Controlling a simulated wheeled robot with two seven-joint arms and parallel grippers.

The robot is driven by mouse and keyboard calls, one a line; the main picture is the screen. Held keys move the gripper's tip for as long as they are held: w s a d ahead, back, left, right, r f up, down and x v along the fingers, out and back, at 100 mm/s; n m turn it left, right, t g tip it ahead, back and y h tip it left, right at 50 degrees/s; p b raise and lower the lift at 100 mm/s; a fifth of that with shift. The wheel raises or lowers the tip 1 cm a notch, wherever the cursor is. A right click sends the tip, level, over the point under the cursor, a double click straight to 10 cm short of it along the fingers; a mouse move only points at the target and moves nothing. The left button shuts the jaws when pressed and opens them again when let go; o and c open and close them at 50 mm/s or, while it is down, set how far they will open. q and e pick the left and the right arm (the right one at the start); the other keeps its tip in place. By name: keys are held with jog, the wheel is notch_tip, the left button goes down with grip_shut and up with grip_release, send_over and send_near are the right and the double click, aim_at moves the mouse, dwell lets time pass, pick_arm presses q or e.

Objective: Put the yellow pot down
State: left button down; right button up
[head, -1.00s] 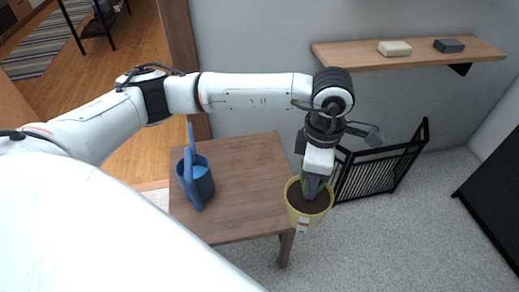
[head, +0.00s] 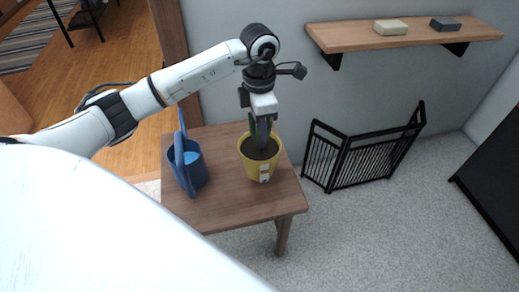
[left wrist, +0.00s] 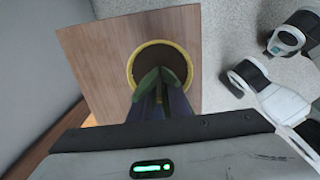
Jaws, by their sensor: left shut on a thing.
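The yellow pot (head: 258,165), with dark soil, a green plant and a pale label on its front, is upright over the right part of the small wooden table (head: 225,205). My left gripper (head: 262,135) comes down from above and is shut at the plant in the middle of the pot, holding the pot by it. In the left wrist view the yellow rim (left wrist: 189,62) lies over the tabletop near its right edge, with green leaves at the fingertips. I cannot tell whether the pot's base touches the table.
A blue watering can (head: 188,165) stands on the table left of the pot. A black folding rack (head: 365,160) stands on the carpet to the right. A wall shelf (head: 400,36) holds two small blocks. The front of the tabletop is clear.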

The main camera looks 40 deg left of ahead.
pick_arm(q)
notch_tip(320, 180, down, 5)
jog(key=shift+f+b, duration=0.1)
jog(key=shift+b, duration=0.25)
jog(key=shift+w+f, duration=0.1)
jog(key=shift+f, duration=0.25)
jog(key=c, duration=1.7)
grip_release()
jog(key=shift+f, duration=0.1)
jog(key=shift+o, duration=0.2)
